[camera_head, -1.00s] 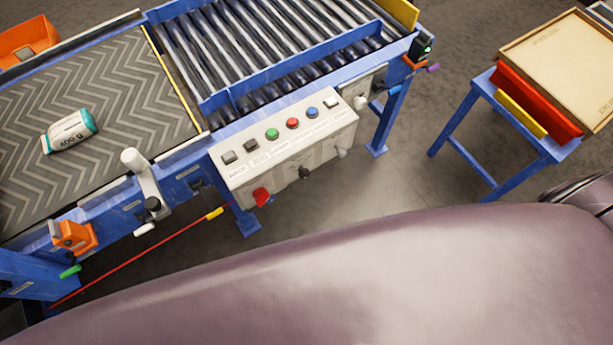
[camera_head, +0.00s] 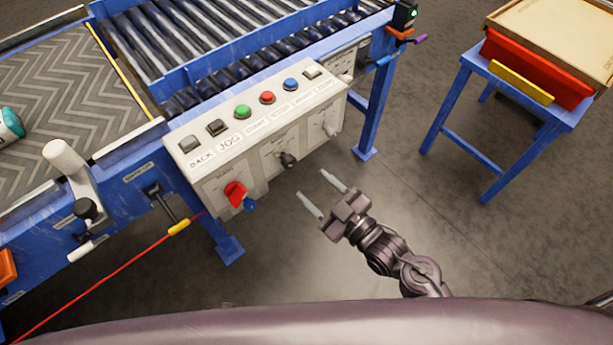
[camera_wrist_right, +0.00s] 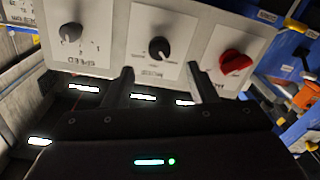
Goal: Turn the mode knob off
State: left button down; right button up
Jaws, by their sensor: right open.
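The mode knob is the black knob (camera_head: 288,159) in the middle of the control box's front face. In the right wrist view the black mode knob (camera_wrist_right: 158,48) stands upright above the gap between my fingers, with lettering under it that reads like MODE. My right gripper (camera_head: 323,184) is open and empty, in front of the box and a little right of and below the knob, apart from it. In the right wrist view its two fingers (camera_wrist_right: 160,82) point at the middle panel. My left gripper is out of view.
The control box (camera_head: 255,120) also carries a red switch (camera_head: 236,194) on the left and a grey speed knob (camera_head: 330,128) on the right. Several buttons line its top. The blue stand (camera_head: 465,105) with a red tray is at right. Open floor lies between.

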aim_at(292, 165)
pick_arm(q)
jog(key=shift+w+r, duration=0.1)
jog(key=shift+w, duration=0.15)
pick_arm(e)
jog(key=x, duration=0.7)
jog(key=shift+w+a, duration=0.15)
jog(key=shift+w, duration=0.15)
jog(key=c, duration=1)
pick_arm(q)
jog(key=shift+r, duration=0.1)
pick_arm(e)
jog(key=shift+o, duration=0.2)
jog(key=shift+r, duration=0.1)
